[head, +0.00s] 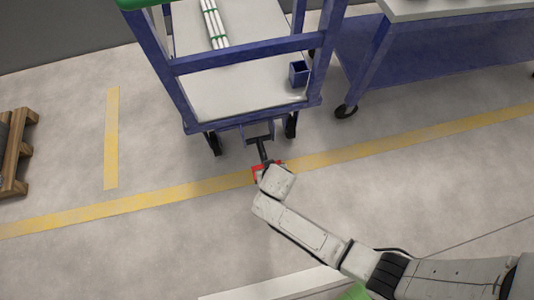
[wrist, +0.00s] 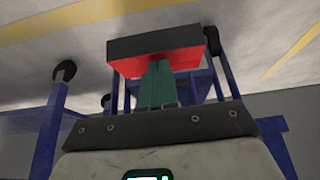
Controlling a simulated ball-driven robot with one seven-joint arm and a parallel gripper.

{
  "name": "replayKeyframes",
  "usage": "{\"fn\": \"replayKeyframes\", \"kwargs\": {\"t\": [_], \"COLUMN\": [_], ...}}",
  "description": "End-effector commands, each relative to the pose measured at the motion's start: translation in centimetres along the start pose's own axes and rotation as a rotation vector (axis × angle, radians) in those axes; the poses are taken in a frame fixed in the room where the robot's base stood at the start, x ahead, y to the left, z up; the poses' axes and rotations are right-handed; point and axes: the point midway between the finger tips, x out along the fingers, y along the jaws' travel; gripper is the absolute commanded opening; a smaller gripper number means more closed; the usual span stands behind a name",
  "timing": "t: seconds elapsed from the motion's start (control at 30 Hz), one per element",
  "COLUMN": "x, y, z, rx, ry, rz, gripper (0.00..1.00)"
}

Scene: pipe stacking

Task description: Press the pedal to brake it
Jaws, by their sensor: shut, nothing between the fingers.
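The pedal (head: 256,169) is red and black and sits low at the end of the blue cart (head: 246,47), on a dark bar. In the wrist view the pedal (wrist: 190,58) is a wide plate with a dark side and a red face. My gripper's green fingers (wrist: 157,70) are together and empty, and their tips overlap the red face. I cannot tell whether they touch it. In the head view my wrist covers the fingers and part of the pedal.
White pipes (head: 214,25) and a small blue box (head: 298,73) are on the cart. A second blue cart (head: 420,50) stands at the right. A wooden pallet (head: 12,160) lies at the left. The floor around the yellow line (head: 130,206) is mostly clear.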

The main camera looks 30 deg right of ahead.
Motion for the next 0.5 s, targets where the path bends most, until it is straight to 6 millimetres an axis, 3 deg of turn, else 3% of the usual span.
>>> {"fn": "replayKeyframes", "kwargs": {"t": [0.03, 0.2, 0.5], "x": [1.2, 2.9, 5.2], "y": [0.1, 0.1, 0.1], "z": [1.0, 2.6, 4.4], "rx": [0.000, 0.002, 0.002], "ry": [0.013, 0.009, 0.008], "rz": [0.002, 0.002, 0.002], "gripper": [0.00, 0.00, 0.00]}}
